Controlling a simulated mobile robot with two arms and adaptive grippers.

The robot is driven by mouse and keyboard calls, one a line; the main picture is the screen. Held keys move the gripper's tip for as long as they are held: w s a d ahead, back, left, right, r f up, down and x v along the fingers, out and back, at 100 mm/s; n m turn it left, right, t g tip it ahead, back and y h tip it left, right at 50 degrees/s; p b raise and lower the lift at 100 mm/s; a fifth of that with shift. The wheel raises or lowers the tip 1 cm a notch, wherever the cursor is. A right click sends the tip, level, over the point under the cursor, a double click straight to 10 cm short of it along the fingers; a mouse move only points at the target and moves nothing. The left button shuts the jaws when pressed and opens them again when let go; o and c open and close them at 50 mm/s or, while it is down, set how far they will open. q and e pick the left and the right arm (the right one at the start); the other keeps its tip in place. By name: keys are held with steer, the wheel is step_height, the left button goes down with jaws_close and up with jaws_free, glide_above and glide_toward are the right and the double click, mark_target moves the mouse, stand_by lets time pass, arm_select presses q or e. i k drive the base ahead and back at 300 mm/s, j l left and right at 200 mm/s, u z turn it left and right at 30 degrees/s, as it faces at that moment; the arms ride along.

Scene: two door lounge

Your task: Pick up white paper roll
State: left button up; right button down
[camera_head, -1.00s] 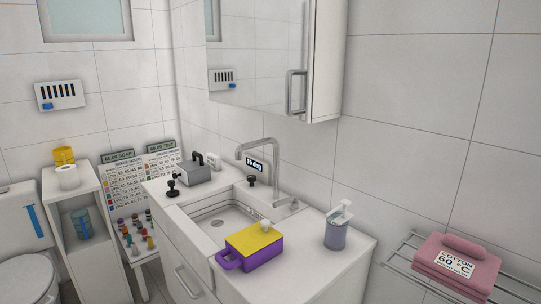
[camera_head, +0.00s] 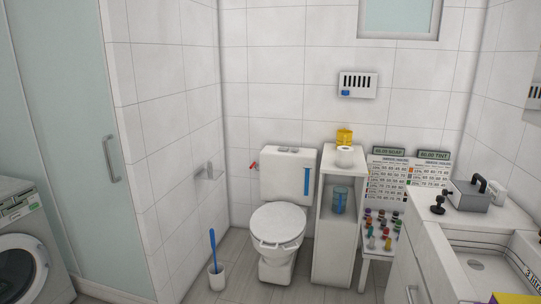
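A white paper roll (camera_head: 345,156) stands on top of a narrow white shelf unit (camera_head: 328,165), just right of the toilet. A yellow object (camera_head: 344,137) stands right behind the roll. Neither of my grippers shows in the head view, so nothing is seen touching the roll.
The toilet (camera_head: 277,224) has a blue strip on its tank. A toilet brush (camera_head: 215,262) stands on the floor to its left. A small stand with several bottles (camera_head: 377,235) is right of the shelf. The sink counter (camera_head: 432,246) fills the right; a washing machine (camera_head: 27,245) stands left.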

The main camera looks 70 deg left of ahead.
mark_target(345, 154)
steer(key=u, duration=1.7)
steer(key=i+j+z, duration=0.15)
steer(key=i+j, duration=0.6)
steer(key=i+j+z, duration=0.1)
steer(key=i+j, duration=0.6)
steer(key=j, duration=0.1)
